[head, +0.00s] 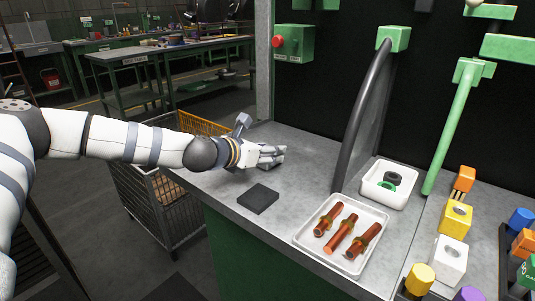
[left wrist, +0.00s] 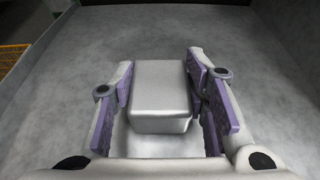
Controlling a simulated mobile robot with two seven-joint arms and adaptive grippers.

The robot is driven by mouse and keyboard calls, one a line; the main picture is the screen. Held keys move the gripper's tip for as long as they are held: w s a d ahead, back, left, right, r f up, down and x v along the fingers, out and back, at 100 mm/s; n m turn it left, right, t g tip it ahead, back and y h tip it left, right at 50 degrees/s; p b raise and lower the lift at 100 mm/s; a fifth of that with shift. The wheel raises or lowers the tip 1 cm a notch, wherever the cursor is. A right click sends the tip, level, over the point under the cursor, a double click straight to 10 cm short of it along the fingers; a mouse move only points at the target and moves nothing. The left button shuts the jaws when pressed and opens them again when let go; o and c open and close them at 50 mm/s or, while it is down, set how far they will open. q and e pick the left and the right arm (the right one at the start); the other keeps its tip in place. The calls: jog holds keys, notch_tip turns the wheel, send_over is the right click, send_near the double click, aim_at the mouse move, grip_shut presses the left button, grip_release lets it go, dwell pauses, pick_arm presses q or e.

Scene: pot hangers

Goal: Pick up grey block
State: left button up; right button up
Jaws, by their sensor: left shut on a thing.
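My left gripper (head: 272,156) is low over the grey worktop, near its back left part. In the left wrist view, the grey block (left wrist: 160,90) sits between the two purple-lined fingers of the left gripper (left wrist: 165,112), which is shut on it. The block's top and near face show there; its sides are partly covered by the fingers. In the head view the fingers mostly hide the block. I cannot tell whether it touches the worktop. My right gripper is not in view.
A dark square pad (head: 258,198) lies in front of my left gripper. To the right are a white tray (head: 300,238) with copper-coloured parts, a white bin (head: 405,200) with rings, and coloured blocks. A tall dark curved piece (head: 358,120) stands behind. The worktop (head: 300,180) between is clear.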

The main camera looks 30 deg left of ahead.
pick_arm(q)
jog(key=r, duration=0.2)
jog(key=r+p, duration=0.1)
jog(key=r, duration=0.1)
jog(key=s+r+p, duration=0.1)
jog(key=r, duration=0.1)
jog(key=shift+d, duration=0.15)
jog(key=s+d+r+p, duration=0.3)
jog(key=s+r, duration=0.4)
jog(key=s, duration=0.5)
jog(key=shift+s, duration=0.3)
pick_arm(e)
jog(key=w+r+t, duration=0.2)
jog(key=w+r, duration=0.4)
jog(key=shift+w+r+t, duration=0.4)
